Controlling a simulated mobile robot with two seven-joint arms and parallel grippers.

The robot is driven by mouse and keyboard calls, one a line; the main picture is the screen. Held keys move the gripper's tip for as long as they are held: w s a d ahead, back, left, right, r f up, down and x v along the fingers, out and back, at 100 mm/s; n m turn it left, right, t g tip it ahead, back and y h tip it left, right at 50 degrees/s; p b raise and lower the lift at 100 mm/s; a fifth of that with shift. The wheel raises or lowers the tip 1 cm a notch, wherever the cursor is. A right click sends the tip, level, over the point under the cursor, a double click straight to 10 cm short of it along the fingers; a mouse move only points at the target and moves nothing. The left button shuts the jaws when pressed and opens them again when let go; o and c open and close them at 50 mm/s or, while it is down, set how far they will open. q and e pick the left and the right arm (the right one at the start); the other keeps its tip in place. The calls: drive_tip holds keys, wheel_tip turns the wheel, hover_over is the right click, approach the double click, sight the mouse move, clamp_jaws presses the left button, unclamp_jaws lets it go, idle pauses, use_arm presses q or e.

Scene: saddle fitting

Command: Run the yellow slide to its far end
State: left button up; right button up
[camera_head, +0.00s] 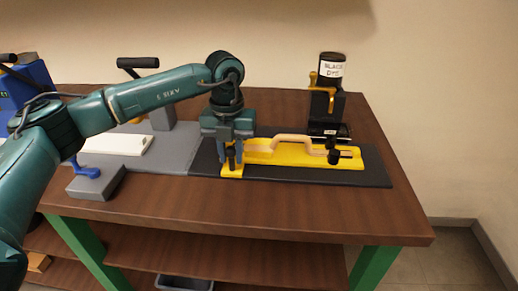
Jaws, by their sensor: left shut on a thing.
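The yellow slide (265,157) lies on a dark base plate (375,180) on the workbench. My left gripper (231,164) points down at the slide's left end. It is shut on a small dark upright part there, mostly hidden between the fingers. My right gripper is not in view.
A grey fixture with a white block (120,144) and a blue lever (88,171) lies to the left. The bench front (290,213) is clear.

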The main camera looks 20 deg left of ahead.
use_arm(q)
drive_tip(key=shift+w+d, duration=0.2)
drive_tip(key=shift+d, duration=0.65)
drive_tip(key=shift+w+d, duration=0.2)
drive_tip(key=shift+d, duration=0.65)
drive_tip(key=shift+w+d, duration=0.2)
drive_tip(key=shift+d, duration=1.3)
drive_tip(key=shift+o, duration=0.6)
drive_tip(key=shift+d, duration=0.15)
drive_tip(key=o, duration=0.6)
drive_tip(key=shift+w+d, duration=0.15)
drive_tip(key=shift+c, duration=0.2)
drive_tip(key=shift+o, duration=0.2)
drive_tip(key=shift+a, duration=0.2)
